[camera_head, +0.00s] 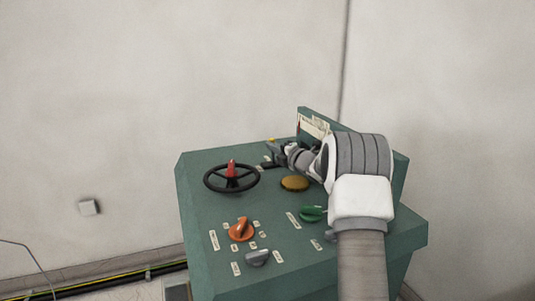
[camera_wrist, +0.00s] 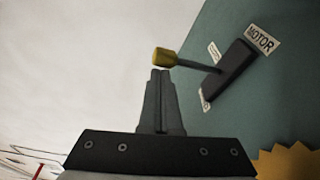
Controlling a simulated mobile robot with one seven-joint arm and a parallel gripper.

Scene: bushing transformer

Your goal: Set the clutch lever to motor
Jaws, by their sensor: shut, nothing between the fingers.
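The clutch lever has a yellow knob (camera_wrist: 165,57) on a thin grey stem. The stem rises from a dark slotted plate (camera_wrist: 236,62) on the green panel. A MOTOR label (camera_wrist: 262,40) sits at the plate's upper right end, and a smaller label (camera_wrist: 206,98) lies at the opposite end. The stem meets the plate near its middle. My gripper (camera_wrist: 160,72) is shut and empty, its fingertips just below the knob in the wrist view; I cannot tell if they touch. In the head view my gripper (camera_head: 270,156) is at the panel's back edge, by the yellow knob (camera_head: 271,140).
The green console (camera_head: 200,172) carries a black handwheel with a red grip (camera_head: 231,177), a yellow-brown round button (camera_head: 295,183), an orange knob (camera_head: 241,230), a grey knob (camera_head: 258,258) and a green knob (camera_head: 311,214). An upright panel stands behind my arm. The wall behind is bare.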

